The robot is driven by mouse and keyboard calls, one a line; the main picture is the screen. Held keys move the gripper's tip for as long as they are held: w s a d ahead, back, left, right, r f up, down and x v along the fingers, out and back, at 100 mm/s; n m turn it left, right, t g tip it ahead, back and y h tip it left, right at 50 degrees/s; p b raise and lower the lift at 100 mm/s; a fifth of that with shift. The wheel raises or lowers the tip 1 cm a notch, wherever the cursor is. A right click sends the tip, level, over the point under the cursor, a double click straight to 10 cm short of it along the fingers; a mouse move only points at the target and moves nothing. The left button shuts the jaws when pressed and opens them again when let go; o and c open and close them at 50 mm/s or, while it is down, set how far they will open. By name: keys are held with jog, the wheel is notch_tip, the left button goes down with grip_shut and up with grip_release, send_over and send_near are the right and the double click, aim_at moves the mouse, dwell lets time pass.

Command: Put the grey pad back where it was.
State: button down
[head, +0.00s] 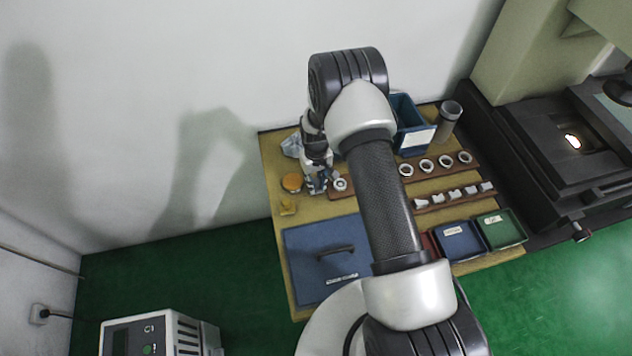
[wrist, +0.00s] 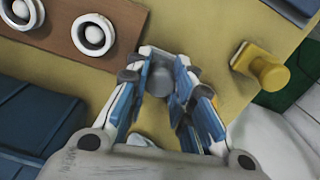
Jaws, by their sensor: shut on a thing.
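My gripper (head: 316,188) is low over the left part of the tan work mat, just left of the brown ring board's near end. In the wrist view its fingers (wrist: 160,82) are closed on a small grey rounded piece, the grey pad (wrist: 159,78). The fingers hide its sides, and I cannot tell whether it touches the mat. An orange round piece (head: 292,182) lies left of my gripper. A yellow knobbed piece (head: 287,207) stands in front of that; it also shows in the wrist view (wrist: 262,66).
White rings (head: 427,165) sit on the brown board. Pale parts (head: 453,195) line a second strip. A blue lid (head: 310,262) with a black handle lies in front. A blue bin (head: 408,112) and grey cup (head: 449,116) stand behind. A clear bag (head: 291,146) lies near the wall.

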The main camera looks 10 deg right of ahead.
jog(key=shift+r, duration=0.1)
jog(key=shift+f, duration=0.25)
jog(key=c, duration=1.4)
grip_release()
jog(key=shift+r, duration=0.1)
jog(key=shift+r, duration=0.1)
